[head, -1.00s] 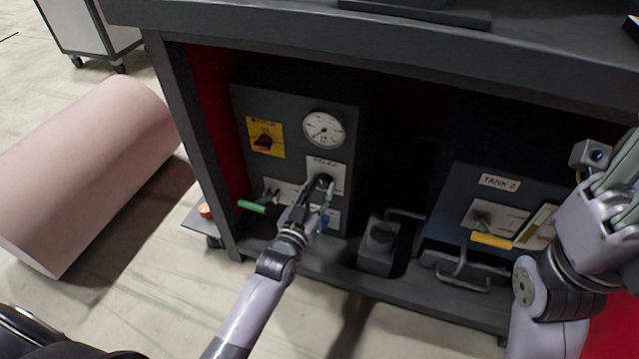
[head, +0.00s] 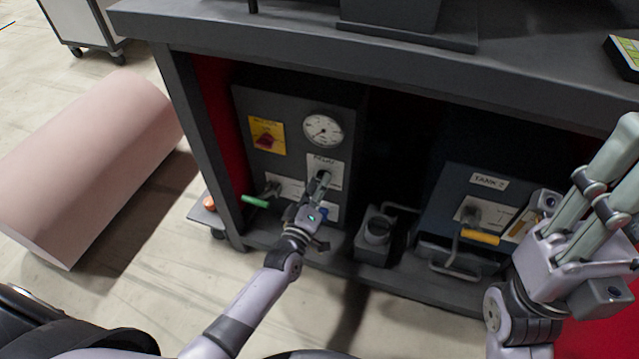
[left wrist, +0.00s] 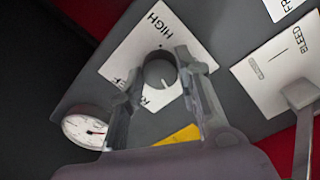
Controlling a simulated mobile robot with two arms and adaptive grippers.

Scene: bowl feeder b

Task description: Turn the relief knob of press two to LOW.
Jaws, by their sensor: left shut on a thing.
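The relief knob (left wrist: 160,72) is a round grey knob on a white plate marked HIGH in the left wrist view. Its pale pointer line points down and right. The word RELIEF is partly covered, and no LOW mark can be read. In the head view the plate (head: 325,163) sits below the gauge on the dark panel, and the gripper mostly hides the knob. My left gripper (head: 321,182) is shut on the knob, with one finger on each side in the left wrist view (left wrist: 168,80). My right gripper (head: 620,170) is raised at the right edge, away from the panel.
A gauge (head: 322,130) and a yellow-backed red switch (head: 267,136) are above. A green lever (head: 255,202) is left of my left gripper. The Tank 2 unit (head: 455,180) with a yellow handle (head: 480,237) stands right. The bench top (head: 400,65) overhangs the panel.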

